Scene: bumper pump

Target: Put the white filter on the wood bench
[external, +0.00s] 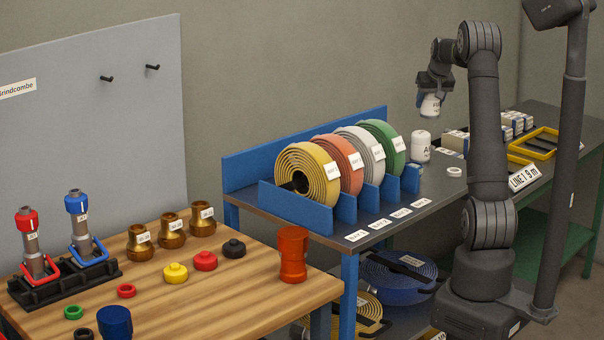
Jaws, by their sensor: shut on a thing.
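My gripper (432,92) is shut on a white cylindrical filter (430,106) with dark print. It holds the filter upright in the air above the dark metal-topped bench, at the upper right. A second white cylinder (420,147) with small print stands on that bench below it. The wood bench (205,285) is at the lower left, well away from my gripper. The fingertips are small in this view.
Rolled hoses in yellow, red, white and green stand in a blue rack (320,213) between gripper and wood bench. The wood bench holds brass fittings, coloured caps, an orange-red cylinder (293,254) and a black nozzle stand (65,280). Bare wood shows near its middle.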

